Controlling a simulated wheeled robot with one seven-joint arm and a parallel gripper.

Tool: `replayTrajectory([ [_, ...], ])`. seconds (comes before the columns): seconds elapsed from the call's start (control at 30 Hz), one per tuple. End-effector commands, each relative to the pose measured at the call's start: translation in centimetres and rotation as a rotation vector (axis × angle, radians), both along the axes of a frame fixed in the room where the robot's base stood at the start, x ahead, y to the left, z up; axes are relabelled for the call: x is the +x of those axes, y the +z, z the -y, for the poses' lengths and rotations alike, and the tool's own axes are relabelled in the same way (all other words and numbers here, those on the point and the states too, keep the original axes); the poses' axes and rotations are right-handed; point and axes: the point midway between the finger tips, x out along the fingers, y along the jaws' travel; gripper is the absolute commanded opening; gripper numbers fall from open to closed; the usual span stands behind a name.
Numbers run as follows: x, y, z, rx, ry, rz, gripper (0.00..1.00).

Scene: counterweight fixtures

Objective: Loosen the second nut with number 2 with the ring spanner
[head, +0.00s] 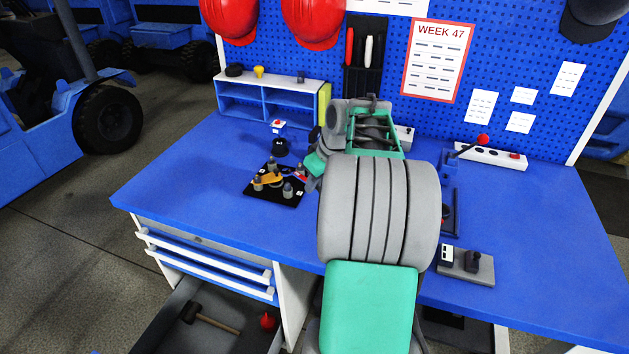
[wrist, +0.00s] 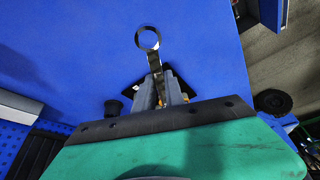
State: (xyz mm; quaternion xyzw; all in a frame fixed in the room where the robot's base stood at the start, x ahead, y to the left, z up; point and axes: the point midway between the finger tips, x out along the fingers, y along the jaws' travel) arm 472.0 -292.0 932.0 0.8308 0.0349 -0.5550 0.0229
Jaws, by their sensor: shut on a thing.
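A black plate (head: 270,200) on the blue bench carries several grey upright posts or nuts, one of them the front-right nut (head: 288,189). A yellow-orange part (head: 268,180) lies across it. Small white tags sit on the plate, but their numbers are too small to read. In the wrist view my gripper (wrist: 158,92) is shut on a dark metal ring spanner (wrist: 149,39), its open ring pointing away from the jaws. In the head view my gripper (head: 310,175) is at the plate's right edge, partly hidden by my arm. I cannot tell whether the spanner touches a nut.
A black knob-like piece (head: 280,147) stands behind the plate, near a small red-topped box (head: 278,126). A blue shelf (head: 270,98) stands at the back. A grey fixture (head: 467,265) and a red-knobbed lever (head: 482,140) are to the right. The bench's front left is clear.

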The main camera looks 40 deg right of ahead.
Motion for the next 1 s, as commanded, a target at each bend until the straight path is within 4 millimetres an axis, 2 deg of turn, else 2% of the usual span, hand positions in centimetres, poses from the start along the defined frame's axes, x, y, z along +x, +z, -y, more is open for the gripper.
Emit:
replayTrajectory([
  [0.03,0.0,-0.9,0.0,-0.001,0.0,0.001,0.0],
  [0.2,0.0,-2.6,0.0,-0.002,-0.001,0.002,0.0],
  [0.27,0.1,-1.9,0.0,-0.003,-0.001,0.002,0.0],
  [1.0,-0.4,-1.9,0.0,-0.001,-0.002,0.001,0.0],
])
